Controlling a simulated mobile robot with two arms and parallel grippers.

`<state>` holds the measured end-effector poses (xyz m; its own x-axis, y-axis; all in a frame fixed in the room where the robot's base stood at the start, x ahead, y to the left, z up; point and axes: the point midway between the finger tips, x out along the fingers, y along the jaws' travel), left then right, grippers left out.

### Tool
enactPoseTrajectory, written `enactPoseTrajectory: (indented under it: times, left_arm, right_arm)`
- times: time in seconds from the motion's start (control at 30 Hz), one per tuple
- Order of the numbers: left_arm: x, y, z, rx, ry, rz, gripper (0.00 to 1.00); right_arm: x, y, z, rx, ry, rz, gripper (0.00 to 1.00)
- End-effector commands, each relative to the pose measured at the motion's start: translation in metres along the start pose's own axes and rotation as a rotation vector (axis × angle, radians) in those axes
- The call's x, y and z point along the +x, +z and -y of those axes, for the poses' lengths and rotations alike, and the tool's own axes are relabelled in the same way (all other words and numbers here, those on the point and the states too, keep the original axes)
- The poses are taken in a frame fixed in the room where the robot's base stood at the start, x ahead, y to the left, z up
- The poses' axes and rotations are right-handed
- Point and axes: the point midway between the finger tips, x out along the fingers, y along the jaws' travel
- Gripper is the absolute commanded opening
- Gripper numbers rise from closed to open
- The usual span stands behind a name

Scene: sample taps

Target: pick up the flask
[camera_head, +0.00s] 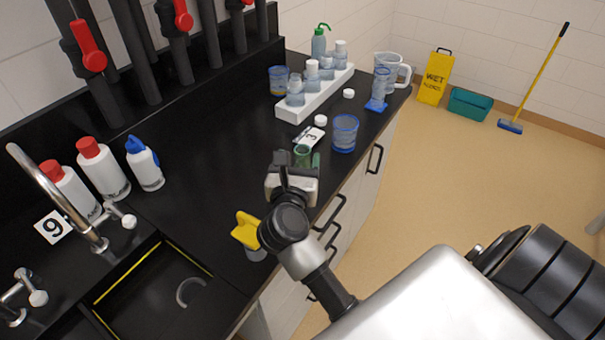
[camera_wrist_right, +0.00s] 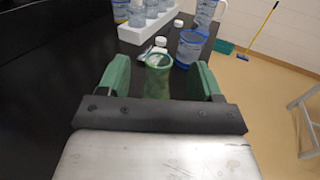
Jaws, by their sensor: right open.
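A clear, green-tinted vessel with a green rim, apparently the flask (camera_head: 302,152), stands on the black counter near its front edge. In the right wrist view the flask (camera_wrist_right: 158,78) is between the two green fingers, with a gap on each side; its lower part is hidden by my gripper. My right gripper (camera_head: 300,166) is open at the flask. In the right wrist view its fingers (camera_wrist_right: 160,75) point away along the counter. My left gripper is not in view.
A blue-rimmed beaker (camera_head: 344,132) and a white numbered card (camera_head: 309,138) are close beyond the flask. A white rack (camera_head: 322,95) of bottles and a blue-based cylinder (camera_head: 380,84) stand farther back. A yellow-topped item (camera_head: 246,230) is left of my arm, near the sink.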

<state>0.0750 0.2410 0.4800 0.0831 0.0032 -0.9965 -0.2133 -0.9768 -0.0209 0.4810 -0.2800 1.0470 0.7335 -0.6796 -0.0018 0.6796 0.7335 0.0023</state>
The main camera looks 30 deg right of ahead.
Motion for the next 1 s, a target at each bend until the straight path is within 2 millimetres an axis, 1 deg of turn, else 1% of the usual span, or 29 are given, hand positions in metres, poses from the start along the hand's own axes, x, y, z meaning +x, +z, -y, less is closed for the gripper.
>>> enactPoseTrajectory:
  times: [0.03,0.13,0.17,0.2,0.37,0.47,0.6,0.7,0.8,1.0]
  left_arm:
    - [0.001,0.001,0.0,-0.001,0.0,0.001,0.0]
    - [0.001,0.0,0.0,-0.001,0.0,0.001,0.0]
    - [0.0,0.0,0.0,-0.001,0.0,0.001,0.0]
    - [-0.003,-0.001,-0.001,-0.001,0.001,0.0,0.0]
    - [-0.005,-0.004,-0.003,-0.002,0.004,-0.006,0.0]
    - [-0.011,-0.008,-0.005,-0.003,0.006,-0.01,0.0]
    - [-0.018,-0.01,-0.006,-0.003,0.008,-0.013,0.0]
    - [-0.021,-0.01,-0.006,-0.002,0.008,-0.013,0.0]
    - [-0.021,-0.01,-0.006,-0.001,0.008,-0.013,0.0]
    - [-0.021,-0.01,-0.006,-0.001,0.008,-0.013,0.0]
  right_arm:
    - [0.0,-0.011,0.0,-0.008,0.0,-0.001,0.65]
    - [0.0,-0.026,0.0,-0.006,0.0,0.001,0.65]
    - [0.002,-0.026,0.0,-0.004,0.0,0.002,0.65]
    - [0.007,-0.023,0.0,-0.003,0.0,0.005,0.65]
    - [0.017,-0.024,0.0,-0.003,0.001,0.003,0.65]
    - [0.03,-0.022,0.0,-0.005,0.0,0.005,0.65]
    - [0.055,-0.021,0.0,-0.005,0.0,0.006,0.65]
    - [0.068,-0.022,0.0,-0.005,0.001,0.004,0.65]
    - [0.074,-0.023,0.0,-0.003,0.001,0.003,0.65]
    - [0.075,-0.025,0.0,-0.003,0.001,0.002,0.65]
